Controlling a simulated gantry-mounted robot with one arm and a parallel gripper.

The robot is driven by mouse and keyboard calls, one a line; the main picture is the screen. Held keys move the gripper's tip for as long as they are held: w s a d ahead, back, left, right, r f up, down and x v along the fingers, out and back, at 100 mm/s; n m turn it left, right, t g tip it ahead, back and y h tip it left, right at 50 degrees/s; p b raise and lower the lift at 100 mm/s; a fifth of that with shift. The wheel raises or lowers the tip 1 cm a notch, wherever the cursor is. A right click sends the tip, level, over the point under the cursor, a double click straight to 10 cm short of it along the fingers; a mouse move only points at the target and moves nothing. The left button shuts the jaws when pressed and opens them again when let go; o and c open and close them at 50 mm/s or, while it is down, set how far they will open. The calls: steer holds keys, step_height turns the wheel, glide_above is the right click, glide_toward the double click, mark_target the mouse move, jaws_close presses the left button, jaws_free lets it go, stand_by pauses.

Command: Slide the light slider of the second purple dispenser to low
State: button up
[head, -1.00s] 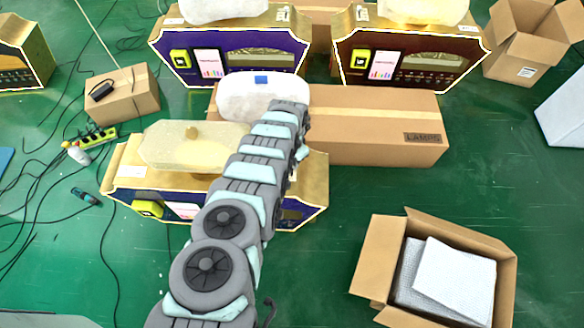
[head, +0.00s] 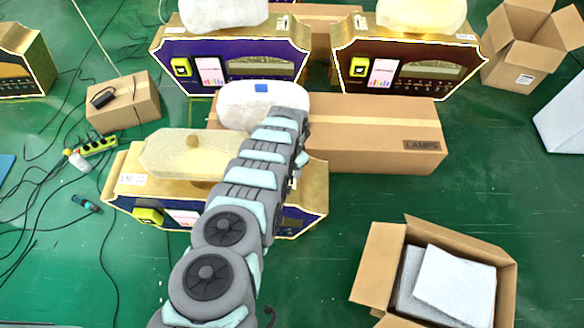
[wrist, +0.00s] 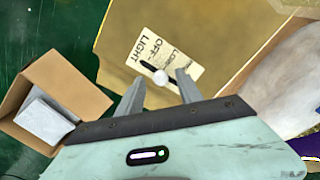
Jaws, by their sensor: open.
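A purple and gold dispenser (head: 310,180) stands at front left in the head view, partly hidden by my arm. Another purple dispenser (head: 240,48) stands behind it. In the wrist view, a gold surface (wrist: 215,30) carries a pale slider label (wrist: 150,47) reading "LIGHT", "OFF" and "LOW"; the other text is unclear. My gripper (wrist: 160,84) is open, one finger on each side of the knob. Contact cannot be told. The fingertips are not clear in the head view.
A pale bottle (head: 185,158) sits on the front dispenser; a pale rounded body (wrist: 285,90) bulges close to my gripper's right. A "LAMPS" carton (head: 370,150) lies behind. An open carton (head: 375,265) stands right, with green floor (head: 400,193) between.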

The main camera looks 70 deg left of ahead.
mark_target(292, 172)
step_height(292, 172, up, 10)
steer(key=p, duration=0.3)
stand_by(0.6)
steer(key=shift+f, duration=0.1)
